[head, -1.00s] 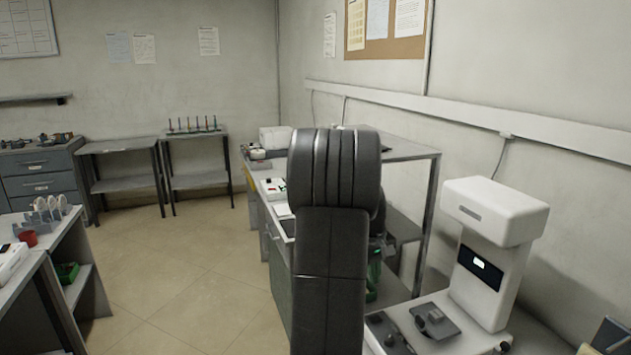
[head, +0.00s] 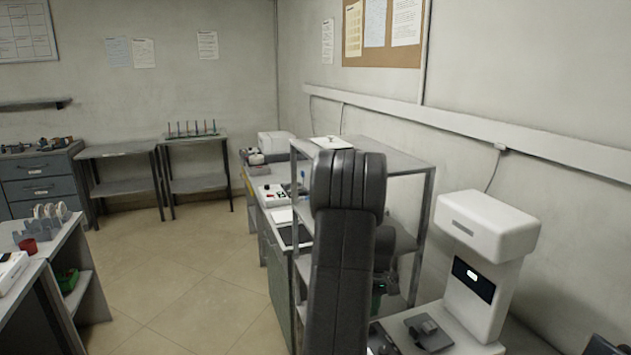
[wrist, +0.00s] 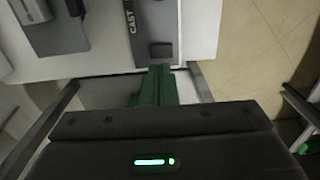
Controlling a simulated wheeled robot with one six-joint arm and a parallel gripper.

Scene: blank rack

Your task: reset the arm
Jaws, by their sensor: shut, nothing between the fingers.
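My gripper shows in the wrist view (wrist: 158,78) as a dark body with a green light bar and narrow green fingers. The fingers are shut with nothing between them. They point toward a white surface with a dark block and a dark strip lettered "CAST". In the head view my dark arm stands upright in the middle and hides most of the gripper. Only a little green shows low beside the arm, in front of the rack.
A grey metal rack (head: 405,163) stands close behind my arm. A white machine (head: 485,262) is at the right. A bench with several small items runs along the left of the rack. A side table (head: 62,240) is at the left. The floor (head: 170,285) between is clear.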

